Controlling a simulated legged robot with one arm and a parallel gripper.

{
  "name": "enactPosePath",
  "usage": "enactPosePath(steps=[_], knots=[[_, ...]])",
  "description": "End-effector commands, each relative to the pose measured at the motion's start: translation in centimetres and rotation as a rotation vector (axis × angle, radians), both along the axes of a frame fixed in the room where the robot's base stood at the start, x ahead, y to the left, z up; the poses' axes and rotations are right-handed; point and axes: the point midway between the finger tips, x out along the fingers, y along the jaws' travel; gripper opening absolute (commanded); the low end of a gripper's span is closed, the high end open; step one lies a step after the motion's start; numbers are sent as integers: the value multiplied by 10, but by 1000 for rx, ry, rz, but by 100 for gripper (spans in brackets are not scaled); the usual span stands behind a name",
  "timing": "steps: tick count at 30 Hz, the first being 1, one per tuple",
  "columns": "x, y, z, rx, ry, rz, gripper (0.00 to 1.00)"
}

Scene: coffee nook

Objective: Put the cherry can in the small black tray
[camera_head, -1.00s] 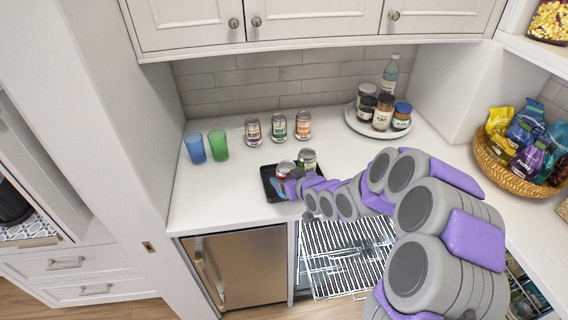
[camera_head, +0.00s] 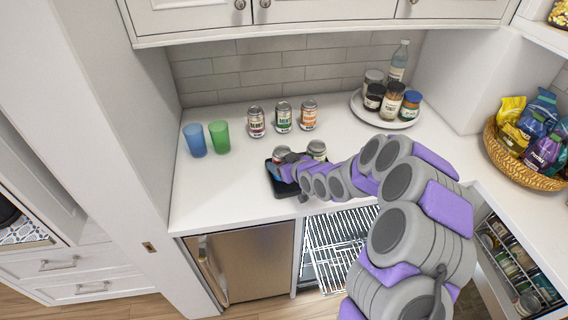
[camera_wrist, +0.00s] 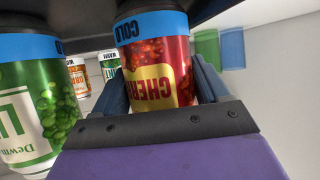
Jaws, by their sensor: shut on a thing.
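The cherry can (camera_wrist: 155,65), red with a yellow label and a blue band, is between the two fingers of my gripper (camera_wrist: 160,85) in the wrist view, which shows it upside down. My gripper (camera_head: 286,168) is shut on it over the small black tray (camera_head: 270,166). In the head view only the can's top (camera_head: 281,151) shows behind my wrist. A green lime can (camera_wrist: 30,105) stands beside it, and in the head view it is at the tray's right side (camera_head: 317,150). Whether the cherry can's base touches the tray is hard to tell.
Several cans stand at the back: a berry can (camera_head: 256,121), a mint can (camera_head: 283,117) and an orange one (camera_head: 308,115). A blue cup (camera_head: 194,140) and a green cup (camera_head: 219,137) stand left. A round tray (camera_head: 372,117) holds jars. The front-left counter is clear.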

Motion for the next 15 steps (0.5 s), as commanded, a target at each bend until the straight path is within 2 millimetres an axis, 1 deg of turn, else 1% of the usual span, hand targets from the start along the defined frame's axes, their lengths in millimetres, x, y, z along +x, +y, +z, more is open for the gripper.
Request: enactPosePath(steps=[3,4,9,12,15], knots=[[1,-8,2,7,-1,-1,27],[1,-9,2,9,0,-1,75],[0,-19,4,19,1,-4,91],[0,-17,4,17,1,-3,99],[1,-10,3,11,1,-2,99]])
